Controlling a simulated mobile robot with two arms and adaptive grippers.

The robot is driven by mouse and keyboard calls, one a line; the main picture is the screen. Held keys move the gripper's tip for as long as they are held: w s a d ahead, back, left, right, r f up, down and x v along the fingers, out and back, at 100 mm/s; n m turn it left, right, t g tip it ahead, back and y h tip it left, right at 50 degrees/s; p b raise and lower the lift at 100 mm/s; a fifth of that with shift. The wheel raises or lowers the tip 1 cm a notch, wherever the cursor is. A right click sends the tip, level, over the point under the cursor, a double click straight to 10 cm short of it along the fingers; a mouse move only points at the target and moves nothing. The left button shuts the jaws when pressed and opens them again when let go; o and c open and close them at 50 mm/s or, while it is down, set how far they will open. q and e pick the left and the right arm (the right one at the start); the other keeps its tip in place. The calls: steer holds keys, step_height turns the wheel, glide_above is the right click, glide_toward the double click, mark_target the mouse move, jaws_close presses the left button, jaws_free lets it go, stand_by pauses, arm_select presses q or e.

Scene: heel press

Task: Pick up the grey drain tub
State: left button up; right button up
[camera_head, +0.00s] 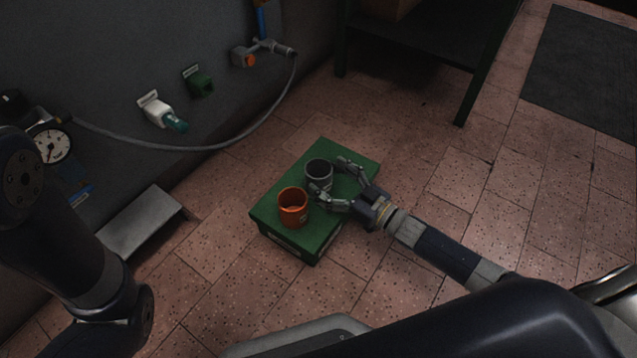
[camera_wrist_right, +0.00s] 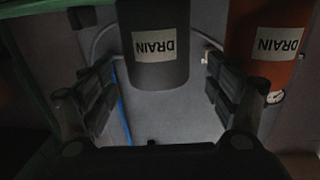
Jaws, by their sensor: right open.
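The grey drain tub (camera_head: 319,174) stands upright on a green box (camera_head: 318,242), beside an orange tub (camera_head: 293,208). My right gripper (camera_head: 332,176) is open at the grey tub, with its fingers spread toward it from the right. In the right wrist view the grey tub (camera_wrist_right: 155,45) has a "DRAIN" label that appears upside down. There it shows ahead between the two open fingers of my right gripper (camera_wrist_right: 155,98). Whether the fingers touch it I cannot tell. The orange tub (camera_wrist_right: 268,42) also bears a "DRAIN" label and is close to one finger. My left gripper is not in view.
A wall with a gauge (camera_head: 52,145), a grey hose (camera_head: 215,147) and green and white fittings is at the left. A metal step (camera_head: 145,222) juts out low from it. A dark table (camera_head: 430,45) stands behind. Tiled floor around the green box is free.

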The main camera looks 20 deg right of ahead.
mark_target(309, 165)
steer(key=b+x, duration=0.2)
steer(key=x, duration=0.1)
steer(key=shift+w+f, duration=0.15)
steer(key=shift+w+a, duration=0.15)
steer(key=shift+w, duration=0.15)
steer(key=shift+r, duration=0.2)
steer(key=c, duration=1.1)
